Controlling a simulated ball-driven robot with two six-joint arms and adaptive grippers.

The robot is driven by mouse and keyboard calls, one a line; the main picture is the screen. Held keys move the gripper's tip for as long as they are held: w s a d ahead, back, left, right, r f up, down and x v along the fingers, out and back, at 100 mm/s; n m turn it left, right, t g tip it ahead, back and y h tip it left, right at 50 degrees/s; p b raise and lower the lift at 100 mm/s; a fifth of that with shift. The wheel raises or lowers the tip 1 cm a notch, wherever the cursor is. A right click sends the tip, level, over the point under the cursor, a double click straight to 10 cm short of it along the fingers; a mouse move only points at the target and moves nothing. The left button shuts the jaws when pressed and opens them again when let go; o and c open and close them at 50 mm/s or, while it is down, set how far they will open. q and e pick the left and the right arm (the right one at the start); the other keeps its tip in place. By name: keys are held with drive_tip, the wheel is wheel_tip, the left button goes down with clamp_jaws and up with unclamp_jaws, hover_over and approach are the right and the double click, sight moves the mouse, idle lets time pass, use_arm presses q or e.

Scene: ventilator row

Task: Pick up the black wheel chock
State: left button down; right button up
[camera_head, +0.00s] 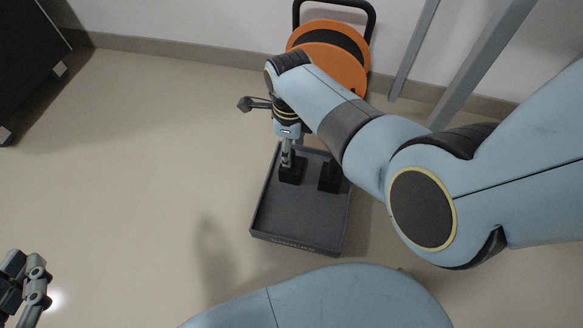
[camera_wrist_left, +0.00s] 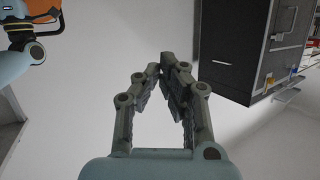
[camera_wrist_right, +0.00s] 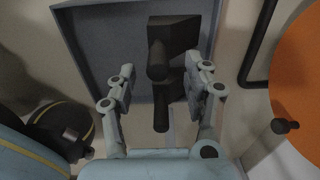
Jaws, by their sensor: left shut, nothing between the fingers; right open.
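A dark grey tray (camera_head: 300,215) on the floor holds two black blocks with upright posts, which look like chocks. The left black chock (camera_head: 292,173) is under my right gripper (camera_head: 287,160), which points down over it. The right black chock (camera_head: 328,178) stands beside it, partly behind my arm. The near chock (camera_wrist_right: 170,88) is lower. My left gripper (camera_wrist_left: 165,75) is shut and empty, away from the tray, at the head view's lower left.
An orange and black reel (camera_head: 335,55) with a black tubular frame stands by the wall behind the tray. Grey metal legs (camera_head: 450,85) are at the upper right. A dark cabinet (camera_head: 25,60) stands at the upper left. The floor left of the tray is clear.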

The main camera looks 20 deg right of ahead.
sight(292, 175)
drive_tip(key=shift+s+a+f+b, duration=0.1)
drive_tip(key=shift+s+f+b, duration=0.05)
drive_tip(key=shift+f+b, duration=1)
drive_tip(key=shift+f, duration=0.4)
use_arm(q)
drive_tip(key=w+d+r+m+t+h, duration=0.1)
drive_tip(key=w+r+t, duration=0.2)
drive_tip(key=r, duration=0.5)
drive_tip(key=w+r+m+t+h, duration=0.1)
drive_tip(key=w+r+t, duration=0.3)
drive_tip(key=r, duration=0.4)
drive_tip(key=shift+d+r+t+h, duration=0.3)
drive_tip(key=shift+d+t, duration=0.1)
drive_tip(key=shift+t, duration=0.1)
use_arm(e)
clamp_jaws()
